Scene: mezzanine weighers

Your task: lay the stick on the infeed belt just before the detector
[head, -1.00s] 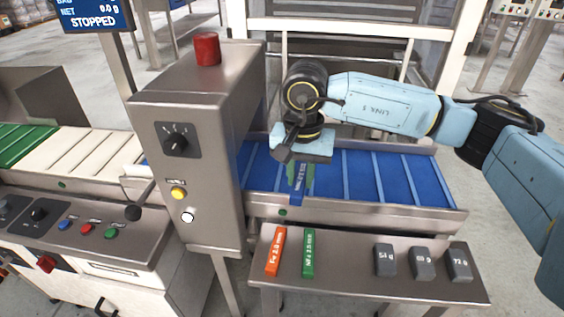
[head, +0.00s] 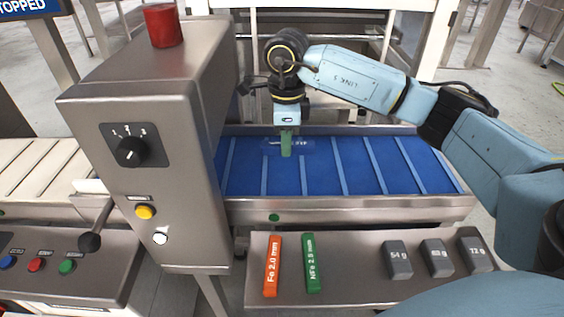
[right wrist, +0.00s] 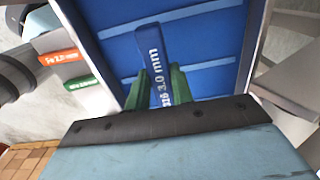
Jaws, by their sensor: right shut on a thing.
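The stick is blue, marked 3.0 mm, and shows in the right wrist view (right wrist: 153,48). My right gripper (head: 287,148) is shut on it with green fingers, which also show in the right wrist view (right wrist: 160,88). In the head view the stick (head: 304,146) lies crosswise in the fingers, level or nearly so, along the belt's length. It is over the blue infeed belt (head: 350,175), to the right of the steel detector housing (head: 150,190). I cannot tell whether it touches the belt. My left gripper is not in view.
A steel shelf (head: 350,290) in front of the belt holds an orange stick (head: 272,265), a green stick (head: 313,262) and grey weights (head: 437,258). The belt is clear right of the gripper. A red lamp (head: 163,26) tops the detector.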

